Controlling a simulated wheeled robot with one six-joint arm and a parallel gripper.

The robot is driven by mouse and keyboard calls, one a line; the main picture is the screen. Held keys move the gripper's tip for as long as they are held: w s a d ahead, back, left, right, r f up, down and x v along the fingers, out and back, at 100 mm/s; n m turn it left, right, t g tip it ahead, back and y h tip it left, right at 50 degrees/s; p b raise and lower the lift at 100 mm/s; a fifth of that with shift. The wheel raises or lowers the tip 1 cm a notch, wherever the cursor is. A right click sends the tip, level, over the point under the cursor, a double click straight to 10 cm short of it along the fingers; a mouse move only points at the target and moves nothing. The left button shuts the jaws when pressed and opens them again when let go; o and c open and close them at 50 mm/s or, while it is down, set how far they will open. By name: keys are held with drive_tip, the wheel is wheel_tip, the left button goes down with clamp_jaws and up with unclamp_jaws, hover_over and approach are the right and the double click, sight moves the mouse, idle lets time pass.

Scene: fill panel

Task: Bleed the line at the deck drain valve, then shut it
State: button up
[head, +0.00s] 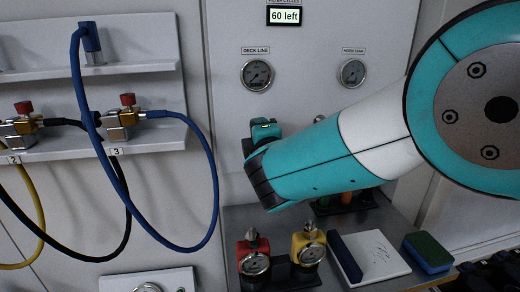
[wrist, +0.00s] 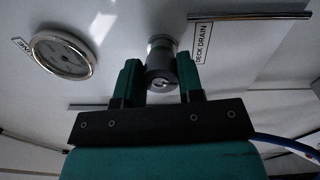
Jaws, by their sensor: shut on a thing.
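The deck drain valve (wrist: 160,75) shows in the wrist view as a dark round knob on the panel, beside a label reading DECK DRAIN (wrist: 202,43). My gripper (wrist: 159,78) has its two teal fingers on either side of the knob and is shut on it. In the head view my gripper (head: 262,135) is in front of the panel, below the deck line gauge (head: 257,75). The valve is hidden there behind my gripper and arm. A display (head: 285,16) at the top reads 60 left.
A second gauge (head: 353,72) is on the panel at right. Hoses, including a blue one (head: 213,190), hang at left.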

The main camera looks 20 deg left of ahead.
drive_tip(key=m+b, duration=0.2)
drive_tip(key=b, duration=0.1)
drive_tip(key=m+b, duration=0.2)
drive_tip(key=b, duration=0.1)
drive_tip(key=shift+f+m+h, duration=0.3)
drive_tip(key=shift+f+m, duration=0.1)
drive_tip(key=m+b, duration=0.4)
drive_tip(key=shift+b, duration=0.3)
drive_tip(key=m+b, duration=0.4)
drive_tip(key=shift+m+b, duration=0.3)
drive_tip(key=shift+b, duration=0.05)
drive_tip(key=m+b, duration=0.4)
drive_tip(key=shift+r+m+h, duration=0.1)
drive_tip(key=shift+m+h, duration=0.2)
drive_tip(key=m+b, duration=0.3)
drive_tip(key=m, duration=0.1)
drive_tip(key=shift+m, duration=0.3)
drive_tip(key=m+b, duration=0.2)
drive_tip(key=m, duration=0.1)
drive_tip(key=shift+m, duration=0.3)
drive_tip(key=m+b, duration=0.2)
drive_tip(key=m, duration=0.3)
drive_tip(key=shift+r+g, duration=0.1)
drive_tip(key=shift+g, duration=0.2)
drive_tip(key=shift+r+m+b, duration=0.1)
drive_tip(key=shift+m+b, duration=0.7)
drive_tip(key=shift+m, duration=0.7)
